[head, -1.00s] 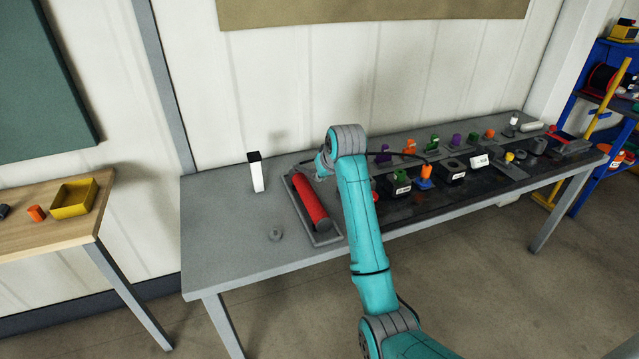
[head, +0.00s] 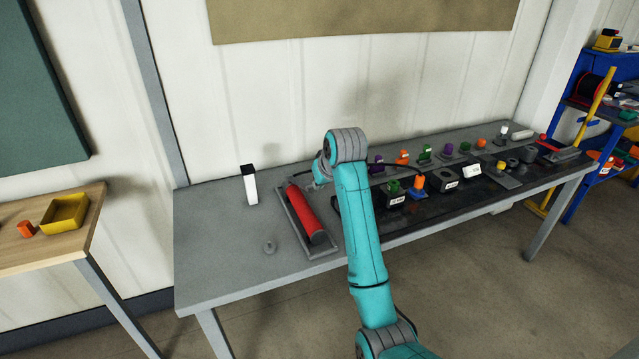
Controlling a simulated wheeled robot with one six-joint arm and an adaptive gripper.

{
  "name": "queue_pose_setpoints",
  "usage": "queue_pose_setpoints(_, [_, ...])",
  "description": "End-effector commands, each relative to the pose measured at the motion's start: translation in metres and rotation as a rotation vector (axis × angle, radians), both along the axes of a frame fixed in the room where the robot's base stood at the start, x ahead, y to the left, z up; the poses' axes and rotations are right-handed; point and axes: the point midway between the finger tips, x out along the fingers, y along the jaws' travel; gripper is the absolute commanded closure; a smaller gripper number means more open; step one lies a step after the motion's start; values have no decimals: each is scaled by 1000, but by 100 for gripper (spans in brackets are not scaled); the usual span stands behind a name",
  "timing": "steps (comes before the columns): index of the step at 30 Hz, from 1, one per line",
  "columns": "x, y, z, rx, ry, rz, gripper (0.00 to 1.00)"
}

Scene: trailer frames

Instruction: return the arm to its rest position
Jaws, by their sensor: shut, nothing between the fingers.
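My teal and grey arm (head: 362,235) rises from the bottom of the head view and reaches over the front edge of the grey workbench (head: 225,262). Its elbow-like grey joint (head: 347,144) is bent above the bench, and a grey wrist part (head: 321,170) shows just left of it, beside the red cylinder. The gripper itself is hidden behind the arm, so its fingers cannot be made out. No object is seen carried by the arm.
A red cylinder (head: 306,214) lies in a grey tray (head: 325,248). A white block with a black top (head: 249,188) and a small grey part (head: 269,246) stand to its left. Several coloured parts and black holders (head: 446,185) fill the right. A yellow bin (head: 64,214) sits on a wooden table.

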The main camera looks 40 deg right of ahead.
Motion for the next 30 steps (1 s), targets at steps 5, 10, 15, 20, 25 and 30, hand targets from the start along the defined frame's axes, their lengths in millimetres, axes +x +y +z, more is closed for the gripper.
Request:
queue_pose_setpoints(5, [0,0,0,0,0,0,100])
queue_pose_setpoints(10, [0,0,0,0,0,0,100])
queue_pose_setpoints(15, [-2,7,-17,-1,-5,4,100])
queue_pose_setpoints(20, [-13,28,-66,-7,-35,15,100])
queue_pose_setpoints(25, [-35,58,-123,-19,-85,29,100])
queue_pose_setpoints(30, [-66,88,-172,-30,-136,44,100])
